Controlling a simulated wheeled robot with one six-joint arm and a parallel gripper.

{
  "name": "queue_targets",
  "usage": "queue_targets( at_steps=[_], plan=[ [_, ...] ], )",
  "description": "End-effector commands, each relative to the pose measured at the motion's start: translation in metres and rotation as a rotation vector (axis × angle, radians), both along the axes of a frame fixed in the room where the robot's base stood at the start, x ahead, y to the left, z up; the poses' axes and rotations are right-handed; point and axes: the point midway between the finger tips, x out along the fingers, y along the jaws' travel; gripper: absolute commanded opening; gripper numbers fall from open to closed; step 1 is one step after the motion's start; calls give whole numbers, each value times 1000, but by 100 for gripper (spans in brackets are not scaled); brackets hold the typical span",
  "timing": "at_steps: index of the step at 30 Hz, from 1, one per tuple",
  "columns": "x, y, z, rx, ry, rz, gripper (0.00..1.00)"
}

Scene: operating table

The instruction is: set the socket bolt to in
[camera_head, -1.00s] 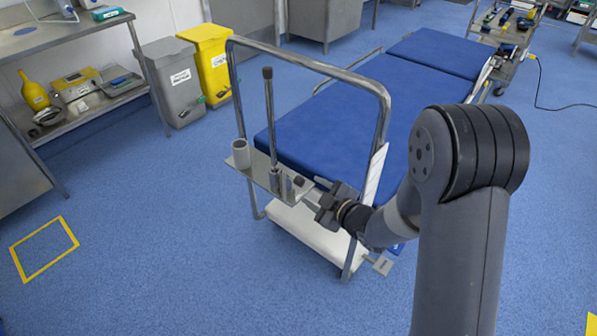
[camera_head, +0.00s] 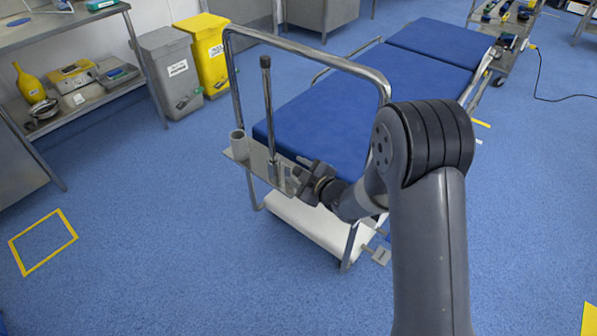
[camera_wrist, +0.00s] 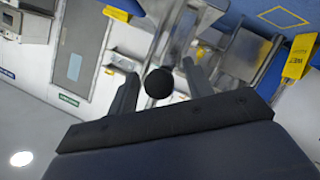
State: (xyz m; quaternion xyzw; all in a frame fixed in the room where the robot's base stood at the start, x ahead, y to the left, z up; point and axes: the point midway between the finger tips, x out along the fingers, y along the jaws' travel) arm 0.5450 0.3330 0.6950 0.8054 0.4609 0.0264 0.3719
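The socket bolt shows as a round black knob (camera_wrist: 158,83) in the wrist view, between my two fingers. In the head view it is hidden at my gripper (camera_head: 301,180). My gripper (camera_wrist: 160,78) is open, with one finger on each side of the knob; I cannot tell whether either touches it. A steel pole (camera_head: 269,115) with a black top stands upright at the metal bracket plate (camera_head: 240,155), just left of my gripper. How far in or out the bolt sits cannot be told.
The trolley's bent steel rail (camera_head: 305,59) arches behind the plate. A grey cup (camera_head: 239,145) stands at the plate's left end. The blue mattress (camera_head: 325,115) lies behind. A grey bin (camera_head: 172,70) and a yellow bin (camera_head: 207,50) stand further back.

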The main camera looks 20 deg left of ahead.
Motion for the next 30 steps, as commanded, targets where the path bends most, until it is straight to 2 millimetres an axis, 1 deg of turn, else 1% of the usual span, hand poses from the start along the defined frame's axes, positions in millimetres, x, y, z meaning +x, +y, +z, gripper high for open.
queue_targets(
  at_steps=[1, 2, 17, 26, 30],
  plan=[
    [0, 0, 0, 0, 0, 0, 44],
    [0, 0, 0, 0, 0, 0, 42],
    [0, 0, 0, 0, 0, 0, 1],
    [1, 2, -1, 0, -1, 1, 0],
    [7, 16, -3, 1, -2, 2, 0]
  ],
)
